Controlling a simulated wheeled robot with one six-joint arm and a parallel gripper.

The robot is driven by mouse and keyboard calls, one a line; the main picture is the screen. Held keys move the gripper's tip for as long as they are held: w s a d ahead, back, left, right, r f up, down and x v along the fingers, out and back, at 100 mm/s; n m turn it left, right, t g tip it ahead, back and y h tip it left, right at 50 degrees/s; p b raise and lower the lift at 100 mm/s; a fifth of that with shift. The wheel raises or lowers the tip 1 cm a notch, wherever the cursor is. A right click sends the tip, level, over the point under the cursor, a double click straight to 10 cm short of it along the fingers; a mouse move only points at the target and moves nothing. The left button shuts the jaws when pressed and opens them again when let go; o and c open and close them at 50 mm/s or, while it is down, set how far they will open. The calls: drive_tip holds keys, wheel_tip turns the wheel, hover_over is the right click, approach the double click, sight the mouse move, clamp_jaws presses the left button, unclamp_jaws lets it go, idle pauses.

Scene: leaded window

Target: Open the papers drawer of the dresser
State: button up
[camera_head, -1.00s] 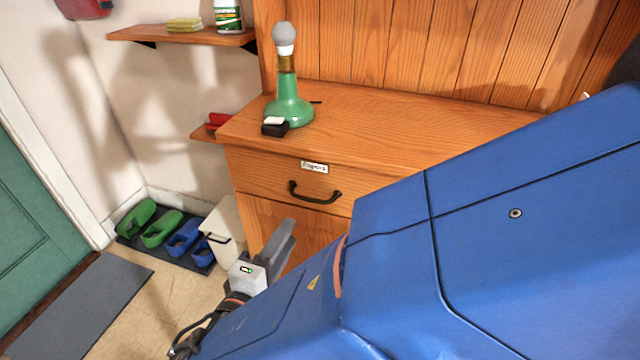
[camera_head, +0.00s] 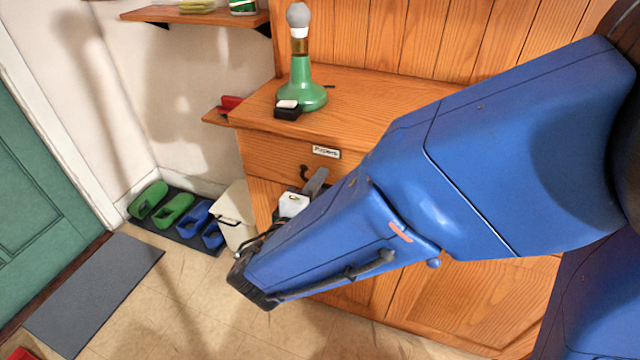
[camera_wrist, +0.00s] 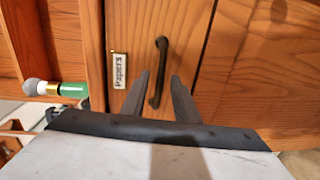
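The papers drawer (camera_head: 262,158) is the top drawer of the wooden dresser (camera_head: 350,98), with a white "Papers" label (camera_head: 326,152). It looks closed. Its dark handle (camera_wrist: 160,72) shows in the wrist view, where the label (camera_wrist: 119,70) also shows. My gripper (camera_wrist: 160,82) is open, and in the wrist view its two fingers stand on either side of the handle. I cannot tell whether they reach around it or are still short of it. In the head view my blue arm hides most of the handle and the drawer's right part.
A green lamp (camera_head: 302,92) and a small black box (camera_head: 288,112) stand on the dresser top. A white bin (camera_head: 236,208) and shoes on a mat (camera_head: 180,232) lie to the left. A grey doormat (camera_head: 95,290) lies by the green door (camera_head: 40,200).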

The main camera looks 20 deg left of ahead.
drive_tip(key=shift+w, duration=0.3)
drive_tip(key=shift+c, duration=0.3)
clamp_jaws()
idle(1.1)
